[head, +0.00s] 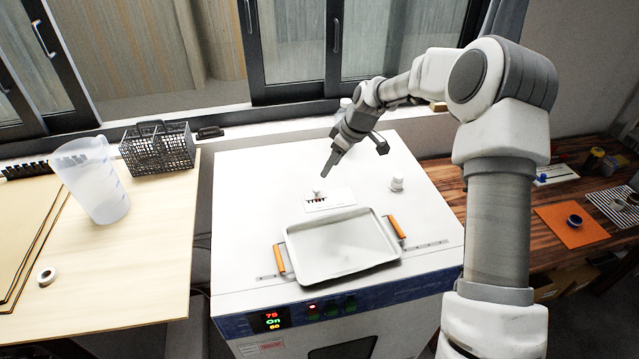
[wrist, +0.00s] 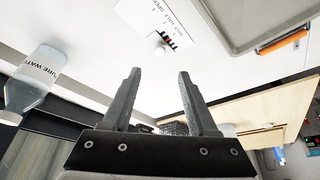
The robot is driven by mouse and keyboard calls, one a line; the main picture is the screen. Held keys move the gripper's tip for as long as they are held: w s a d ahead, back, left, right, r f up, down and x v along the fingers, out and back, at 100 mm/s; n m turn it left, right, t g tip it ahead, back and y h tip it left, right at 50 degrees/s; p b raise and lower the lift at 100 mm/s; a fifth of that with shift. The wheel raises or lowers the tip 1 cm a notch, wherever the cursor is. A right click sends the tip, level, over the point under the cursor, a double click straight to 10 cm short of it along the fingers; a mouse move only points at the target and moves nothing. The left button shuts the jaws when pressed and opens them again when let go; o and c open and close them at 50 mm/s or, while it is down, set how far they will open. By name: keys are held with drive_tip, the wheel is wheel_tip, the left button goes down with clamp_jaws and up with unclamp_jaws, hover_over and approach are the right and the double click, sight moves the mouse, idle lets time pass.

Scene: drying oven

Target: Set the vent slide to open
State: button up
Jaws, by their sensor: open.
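The vent slide is a small white knob (head: 318,192) on a white label plate (head: 341,198) with dark and red marks, on top of the white oven (head: 245,200). In the wrist view the knob (wrist: 159,50) stands at the edge of the marks on the plate (wrist: 150,20); "HALF" and "OPEN" are partly readable there. I cannot tell which mark the knob is set at. My gripper (head: 332,165) is above and just behind the knob, apart from it. In the wrist view my gripper (wrist: 160,72) is open and empty, with the knob ahead between the fingertip directions.
A metal tray (head: 340,270) with orange handles lies on the oven in front of the plate. A white cap-like fitting (head: 397,183) stands to the right. A bottle (wrist: 30,85) is behind the oven top's working area. A jug (head: 92,180) and black basket (head: 158,150) stand on the left table.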

sight(317, 189)
drive_tip(key=p+x, duration=0.1)
drive_tip(key=x, duration=0.9)
drive_tip(key=shift+w+a+f, duration=0.15)
drive_tip(key=shift+f, duration=0.05)
drive_tip(key=shift+c, duration=0.2)
clamp_jaws()
idle(0.9)
